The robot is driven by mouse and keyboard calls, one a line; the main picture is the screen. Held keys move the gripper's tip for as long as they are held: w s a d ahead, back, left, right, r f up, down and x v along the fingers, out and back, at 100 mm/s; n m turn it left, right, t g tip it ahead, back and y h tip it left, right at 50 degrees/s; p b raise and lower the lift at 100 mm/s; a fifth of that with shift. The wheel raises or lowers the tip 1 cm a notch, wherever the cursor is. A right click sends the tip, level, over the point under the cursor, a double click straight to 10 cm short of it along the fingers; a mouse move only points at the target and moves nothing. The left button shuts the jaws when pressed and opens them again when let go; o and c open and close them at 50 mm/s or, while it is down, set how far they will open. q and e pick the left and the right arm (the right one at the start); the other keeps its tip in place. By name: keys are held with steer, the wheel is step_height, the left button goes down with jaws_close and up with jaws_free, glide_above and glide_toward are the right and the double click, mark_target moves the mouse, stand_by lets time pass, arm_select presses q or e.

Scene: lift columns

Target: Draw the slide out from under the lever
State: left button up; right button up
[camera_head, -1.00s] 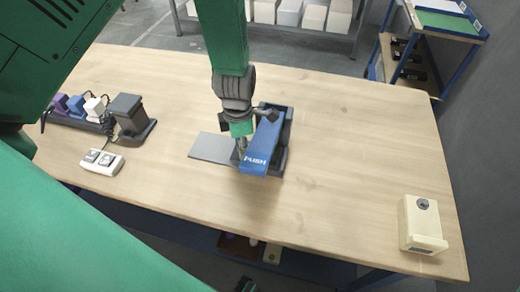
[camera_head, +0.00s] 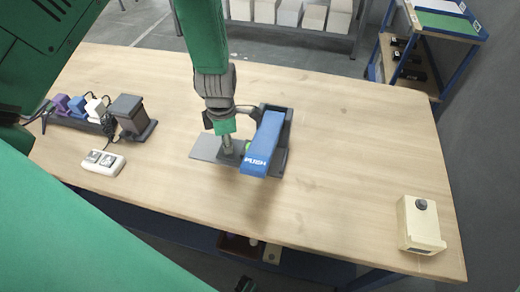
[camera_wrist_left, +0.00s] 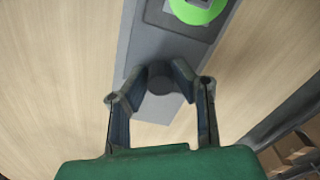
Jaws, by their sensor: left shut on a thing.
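The blue lever (camera_head: 263,143) marked PUSH slopes over its dark base (camera_head: 286,135) near the middle of the table. The slide (camera_wrist_left: 178,45) is a dark grey plate with a bright green disc (camera_wrist_left: 200,9) on it and a dark upright knob (camera_wrist_left: 160,76). A lighter grey track plate (camera_head: 204,147) lies under it and sticks out left of the lever. My left gripper (camera_head: 228,147) is left of the lever, pointing down, shut on the slide's knob. A little green shows between gripper and lever in the head view. My right gripper is not in view.
A power strip with plugs (camera_head: 80,114), a dark block (camera_head: 131,114) and a white switch box (camera_head: 103,162) stand at the left. A cream box with a button (camera_head: 419,224) stands at the front right. The table between is clear.

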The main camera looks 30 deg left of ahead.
mark_target(208, 146)
arm_select(q)
steer(key=shift+s+a+p, duration=0.15)
steer(key=shift+s+a, duration=0.05)
steer(key=shift+a, duration=0.85)
steer(key=shift+s+a+p, duration=0.1)
steer(key=shift+s+a, duration=0.1)
steer(key=shift+a, duration=0.8)
steer(key=shift+s+a+p, duration=0.15)
steer(key=shift+s+a, duration=0.05)
steer(key=shift+a, duration=0.85)
steer(key=o, duration=0.9)
steer(key=shift+r, duration=0.1)
step_height(208, 146, up, 6)
steer(key=p, duration=0.5)
steer(key=shift+s+p, duration=0.1)
steer(key=shift+p, duration=0.2)
